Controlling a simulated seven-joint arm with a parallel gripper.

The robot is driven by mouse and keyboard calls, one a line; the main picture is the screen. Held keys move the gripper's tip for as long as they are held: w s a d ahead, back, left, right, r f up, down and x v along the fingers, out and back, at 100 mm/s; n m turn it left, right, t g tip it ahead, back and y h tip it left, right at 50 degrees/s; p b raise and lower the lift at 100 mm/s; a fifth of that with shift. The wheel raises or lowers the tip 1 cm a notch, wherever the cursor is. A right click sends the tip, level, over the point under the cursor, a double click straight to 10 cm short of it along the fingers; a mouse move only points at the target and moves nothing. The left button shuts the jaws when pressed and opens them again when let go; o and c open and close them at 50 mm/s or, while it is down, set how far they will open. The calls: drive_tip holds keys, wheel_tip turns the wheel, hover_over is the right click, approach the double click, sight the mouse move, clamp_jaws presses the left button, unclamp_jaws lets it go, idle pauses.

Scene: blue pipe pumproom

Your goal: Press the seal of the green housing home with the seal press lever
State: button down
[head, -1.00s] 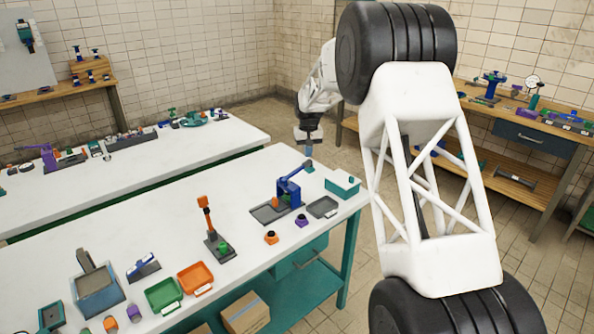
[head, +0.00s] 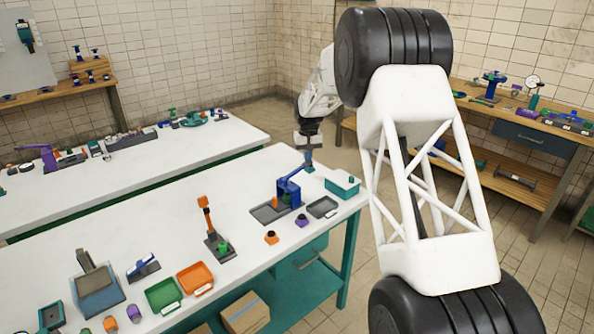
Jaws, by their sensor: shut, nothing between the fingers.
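A blue lever press (head: 288,188) stands on a grey base plate near the far right end of the white bench. An orange part sits at its foot. Its lever slopes up to the right and ends near my gripper (head: 308,162). My gripper points down, shut and empty, right at the lever's raised end; I cannot tell whether it touches. A second device with an upright orange lever (head: 205,210) stands nearer on a dark base, with a green housing (head: 223,247) at its foot. The seal is too small to make out.
A teal tray (head: 343,183) and a dark grey tray (head: 322,207) lie right of the blue press. Orange (head: 271,237) and purple (head: 302,220) parts stand in front. Green (head: 164,295) and orange (head: 195,278) trays lie nearer. The bench centre is clear.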

sight(308, 165)
drive_tip(key=shift+f, duration=2.15)
drive_tip(key=shift+s+f, duration=0.15)
drive_tip(key=shift+f, duration=1.3)
drive_tip(key=shift+r, duration=0.15)
drive_tip(key=shift+r, duration=6.15)
